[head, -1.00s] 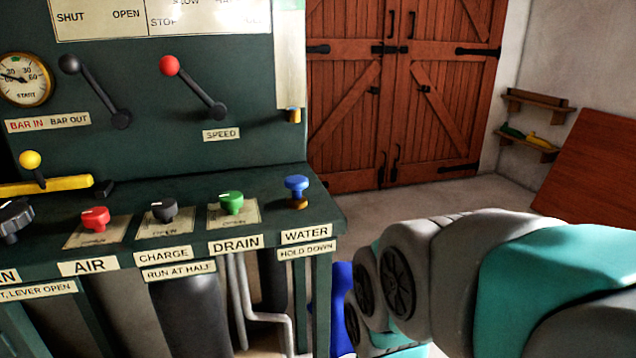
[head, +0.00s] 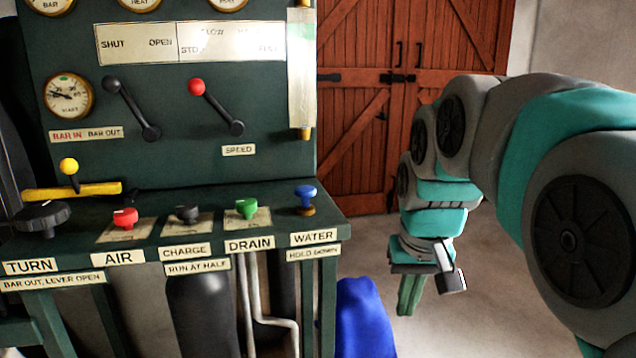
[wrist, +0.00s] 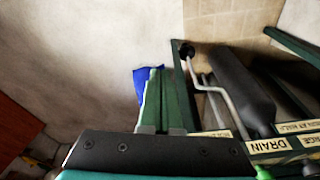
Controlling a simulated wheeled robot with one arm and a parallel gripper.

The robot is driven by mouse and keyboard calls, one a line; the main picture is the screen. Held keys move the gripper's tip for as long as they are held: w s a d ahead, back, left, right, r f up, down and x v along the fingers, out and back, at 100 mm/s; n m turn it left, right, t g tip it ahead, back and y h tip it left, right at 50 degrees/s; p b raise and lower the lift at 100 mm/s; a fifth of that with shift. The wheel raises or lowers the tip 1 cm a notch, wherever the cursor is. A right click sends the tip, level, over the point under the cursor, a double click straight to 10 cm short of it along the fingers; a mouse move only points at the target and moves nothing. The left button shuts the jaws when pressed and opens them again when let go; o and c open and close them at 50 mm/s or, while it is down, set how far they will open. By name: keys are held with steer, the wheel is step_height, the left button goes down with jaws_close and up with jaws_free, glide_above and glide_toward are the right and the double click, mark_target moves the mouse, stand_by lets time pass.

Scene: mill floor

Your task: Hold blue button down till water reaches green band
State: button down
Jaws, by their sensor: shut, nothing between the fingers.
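The blue button (head: 306,194) stands up on a brass collar at the right end of the green console shelf, above the labels WATER (head: 314,238) and HOLD DOWN. The pale upright sight glass (head: 301,75) is on the panel's right edge, with a brass fitting at its foot.
Green drain (head: 246,207), black charge (head: 187,214) and red air (head: 125,216) knobs line the shelf left of the button. A blue object (head: 362,318) is low beside the console's right leg. Open floor lies before the wooden doors (head: 360,150).

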steer(key=w+a+r+n+t+y+b, duration=0.1)
steer(key=w+a+r+t, duration=0.2)
steer(key=w+a+r, duration=0.4)
steer(key=w+a+r+n+t+y+b, duration=0.1)
steer(key=w+a+r+n+t+b, duration=0.1)
steer(key=w+a+r, duration=0.6)
steer(key=shift+w+r+t, duration=0.6)
steer(key=shift+w+r, duration=2.25)
steer(key=shift+r, duration=0.4)
glide_above(305, 186)
steer(key=s, duration=0.3)
steer(key=f, duration=0.5)
steer(key=d+f, duration=0.1)
steer(key=f, duration=0.1)
steer(key=shift+w+f+b, duration=0.2)
steer(key=shift+f+b, duration=0.2)
steer(key=shift+s+f, duration=0.15)
steer(key=shift+f, duration=1.55)
